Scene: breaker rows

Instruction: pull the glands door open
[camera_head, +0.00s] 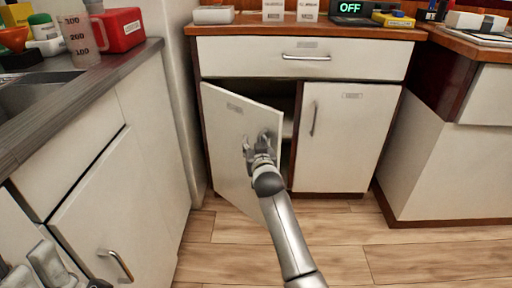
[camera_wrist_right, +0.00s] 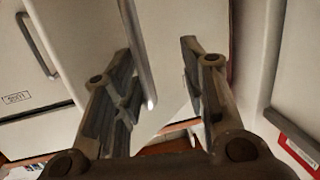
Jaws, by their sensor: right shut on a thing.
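The glands door appears to be the left white door (camera_head: 235,125) of the middle cabinet; its label is too small to read. It stands partly open, swung out on its left side, with a dark gap beside the right door. My right gripper (camera_head: 262,145) is shut on its handle, which it largely hides in the head view. In the right wrist view, the metal bar handle (camera_wrist_right: 136,55) runs between the fingers of my right gripper (camera_wrist_right: 157,52). My left gripper (camera_head: 30,268) is partly in view at the lower left, fingers apart and empty.
The closed right door (camera_head: 345,140) and a closed drawer (camera_head: 300,58) adjoin the open door. A white counter unit (camera_head: 130,165) stands at the left, another cabinet (camera_head: 445,150) at the right. The wooden floor (camera_head: 400,262) in front is clear.

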